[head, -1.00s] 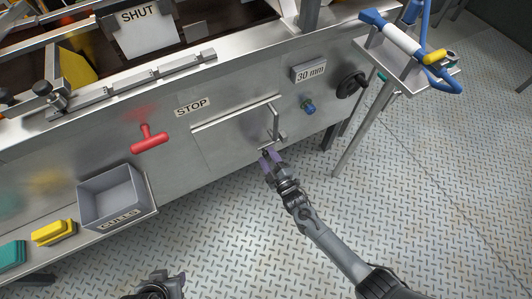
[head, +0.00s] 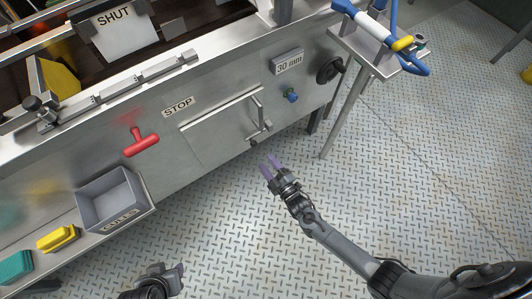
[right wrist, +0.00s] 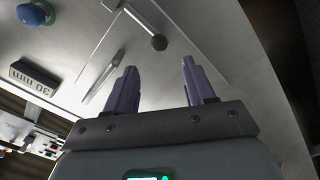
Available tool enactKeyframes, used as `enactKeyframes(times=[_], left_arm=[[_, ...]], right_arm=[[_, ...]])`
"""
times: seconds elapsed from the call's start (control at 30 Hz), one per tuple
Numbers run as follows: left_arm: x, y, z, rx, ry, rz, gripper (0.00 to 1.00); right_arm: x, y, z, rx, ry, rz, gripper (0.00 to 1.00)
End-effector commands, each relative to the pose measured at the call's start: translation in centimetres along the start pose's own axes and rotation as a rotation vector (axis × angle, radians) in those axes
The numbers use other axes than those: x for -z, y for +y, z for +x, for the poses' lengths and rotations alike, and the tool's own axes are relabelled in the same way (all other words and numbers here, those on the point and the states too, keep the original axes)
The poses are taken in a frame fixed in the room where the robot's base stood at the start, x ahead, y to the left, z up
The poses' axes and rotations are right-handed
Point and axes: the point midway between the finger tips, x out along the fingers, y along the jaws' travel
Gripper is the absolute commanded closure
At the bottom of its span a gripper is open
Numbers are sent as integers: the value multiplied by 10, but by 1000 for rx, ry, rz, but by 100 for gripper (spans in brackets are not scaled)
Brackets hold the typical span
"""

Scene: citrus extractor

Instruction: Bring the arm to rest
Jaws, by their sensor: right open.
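My right gripper (head: 271,168) is open and empty in the head view, over the floor just in front of the steel machine's front panel. Its two purple fingers stand apart in the right wrist view (right wrist: 156,88), with nothing between them. The panel door (head: 215,128) with its upright handle (head: 257,112) lies just beyond the fingertips, apart from them. My left gripper (head: 175,280) shows only partly at the bottom edge of the head view; I cannot tell how its fingers stand.
A red T-handle (head: 141,146), a blue knob (head: 290,95) and a black handwheel (head: 330,70) stick out of the panel. A grey culls bin (head: 112,205) and yellow (head: 57,239) and teal (head: 16,266) blocks sit on the low shelf. A side stand (head: 370,45) is at upper right.

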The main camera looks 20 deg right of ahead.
Motion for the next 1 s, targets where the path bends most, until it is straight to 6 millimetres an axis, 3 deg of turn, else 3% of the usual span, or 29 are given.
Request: enactKeyframes(times=[0.23, 0.37, 0.43, 0.57, 0.8, 1.0], left_arm=[[4, 2, -10, -7, 0, -8, 57], [11, 2, -34, -10, -1, -12, 57], [18, 1, -54, -10, -1, -12, 57], [32, -1, -98, -10, 0, -12, 57], [57, -6, -177, -5, 3, -7, 57], [68, -9, -211, 0, 3, 0, 57]], right_arm=[[3, 2, -8, 12, -9, 3, 46], [9, 6, -32, 45, -36, 9, 46], [17, 17, -47, 53, -51, 17, 46], [56, 70, -67, 30, -55, 51, 46], [128, 183, -87, 159, -238, 248, 46], [172, 254, -112, 315, -452, 445, 46]])
